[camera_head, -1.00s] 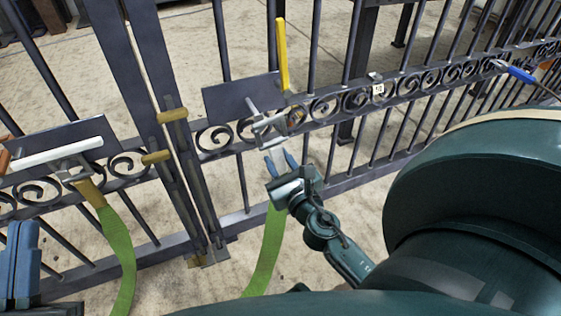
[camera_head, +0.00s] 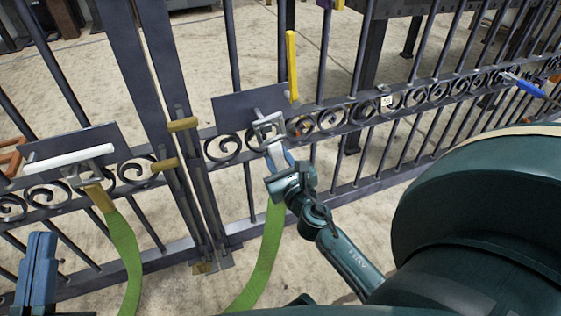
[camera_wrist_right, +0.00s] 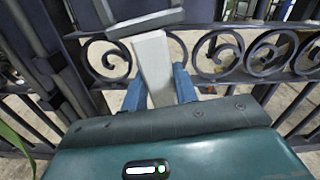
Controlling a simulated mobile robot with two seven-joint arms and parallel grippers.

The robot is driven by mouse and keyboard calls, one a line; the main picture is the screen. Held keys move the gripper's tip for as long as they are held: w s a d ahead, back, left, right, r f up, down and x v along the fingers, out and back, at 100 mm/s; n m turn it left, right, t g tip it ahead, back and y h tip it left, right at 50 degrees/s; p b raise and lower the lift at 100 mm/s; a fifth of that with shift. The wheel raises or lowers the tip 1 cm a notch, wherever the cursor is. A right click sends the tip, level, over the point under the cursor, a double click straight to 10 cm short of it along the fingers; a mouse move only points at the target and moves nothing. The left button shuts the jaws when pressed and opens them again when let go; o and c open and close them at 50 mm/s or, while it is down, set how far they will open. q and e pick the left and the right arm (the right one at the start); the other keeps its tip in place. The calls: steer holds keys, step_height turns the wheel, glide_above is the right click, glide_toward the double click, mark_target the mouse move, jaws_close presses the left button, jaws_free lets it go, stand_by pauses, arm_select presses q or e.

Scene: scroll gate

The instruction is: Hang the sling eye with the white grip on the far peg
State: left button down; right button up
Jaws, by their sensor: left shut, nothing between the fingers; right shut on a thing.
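My right gripper (camera_head: 280,166) is shut on the white grip (camera_wrist_right: 153,68), held upright between its blue fingers. The grip's grey metal eye (camera_wrist_right: 146,22) is at the top of the right wrist view. In the head view this eye (camera_head: 268,131) overlaps the peg (camera_head: 258,114) on the right dark plate (camera_head: 232,108); I cannot tell whether it is around the peg. The green sling (camera_head: 265,255) hangs below my right gripper. Its other end, with a tan grip (camera_head: 100,197), is at the left plate's peg. My left gripper (camera_head: 38,265) is shut and empty at the lower left.
The dark scroll gate (camera_head: 340,115) spans the view, with vertical bars and posts. A yellow handle (camera_head: 292,65) stands beside the right plate. A white bar (camera_head: 70,158) crosses the left plate. A blue-handled tool (camera_head: 522,85) is at the far right.

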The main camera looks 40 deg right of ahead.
steer(key=shift+x, duration=1.55)
steer(key=shift+w+f, duration=0.15)
arm_select(q)
steer(key=shift+r+m+h+b, duration=0.5)
steer(key=shift+r+m+h, duration=0.1)
steer(key=shift+r+h, duration=0.15)
arm_select(e)
steer(key=shift+w+d+f, duration=0.15)
steer(key=shift+w+f, duration=0.35)
steer(key=shift+w, duration=0.1)
arm_select(q)
steer(key=shift+a+f, duration=0.1)
arm_select(e)
steer(key=o, duration=1.1)
steer(key=shift+o, duration=0.7)
